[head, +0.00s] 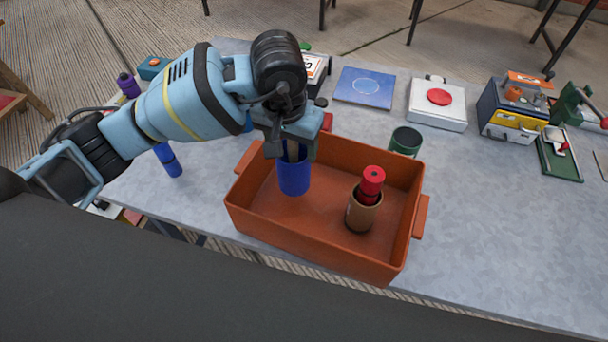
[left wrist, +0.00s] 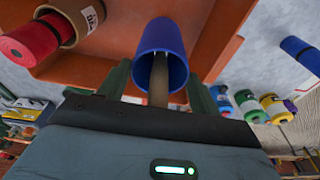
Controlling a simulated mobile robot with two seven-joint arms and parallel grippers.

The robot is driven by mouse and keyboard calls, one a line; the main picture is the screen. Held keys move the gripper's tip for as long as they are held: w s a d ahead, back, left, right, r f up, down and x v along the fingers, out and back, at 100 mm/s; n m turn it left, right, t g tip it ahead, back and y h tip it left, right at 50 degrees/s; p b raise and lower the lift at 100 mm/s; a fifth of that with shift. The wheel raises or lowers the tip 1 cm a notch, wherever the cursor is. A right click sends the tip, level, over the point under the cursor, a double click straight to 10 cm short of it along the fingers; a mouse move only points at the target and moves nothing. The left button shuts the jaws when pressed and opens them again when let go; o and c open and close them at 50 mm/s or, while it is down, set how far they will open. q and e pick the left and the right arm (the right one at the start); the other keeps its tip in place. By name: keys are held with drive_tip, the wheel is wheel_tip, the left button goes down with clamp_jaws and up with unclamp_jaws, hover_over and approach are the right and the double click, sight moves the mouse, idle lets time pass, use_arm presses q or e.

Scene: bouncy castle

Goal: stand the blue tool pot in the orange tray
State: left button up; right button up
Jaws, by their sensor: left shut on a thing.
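The blue tool pot (head: 294,177) is upright, inside the outline of the orange tray (head: 305,243), at its left part. I cannot tell if its base touches the tray floor. My left gripper (head: 291,150) points down from above and is shut on the pot. In the left wrist view the pot (left wrist: 161,42) sits between the fingers of my left gripper (left wrist: 158,92), with a grey-brown stick-like thing at its mouth. A brown pot (head: 360,215) holding a red roll (head: 372,182) stands in the tray's right part. My right gripper is not in view.
A dark green cup (head: 405,141) stands just behind the tray's far right corner. A blue cylinder (head: 168,160) is left of the tray. A blue panel (head: 365,87), a white box with a red disc (head: 438,103) and a toolbox (head: 513,108) stand behind. The table's right front is clear.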

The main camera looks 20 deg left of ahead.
use_arm(q)
drive_tip(key=shift+w+f, duration=0.1)
drive_tip(key=shift+f, duration=2.95)
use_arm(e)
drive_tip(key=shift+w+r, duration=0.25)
use_arm(q)
drive_tip(key=shift+f, duration=0.15)
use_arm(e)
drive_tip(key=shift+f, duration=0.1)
use_arm(q)
drive_tip(key=o, duration=1.5)
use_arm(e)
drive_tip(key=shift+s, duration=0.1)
use_arm(q)
drive_tip(key=shift+o, duration=0.2)
drive_tip(key=shift+r, duration=0.5)
drive_tip(key=r, duration=0.3)
drive_tip(key=s+r, duration=0.1)
drive_tip(key=r, duration=0.6)
drive_tip(key=shift+s+a, duration=0.1)
drive_tip(key=shift+s, duration=0.2)
drive_tip(key=shift+s+r, duration=0.15)
drive_tip(key=shift+r, duration=0.4)
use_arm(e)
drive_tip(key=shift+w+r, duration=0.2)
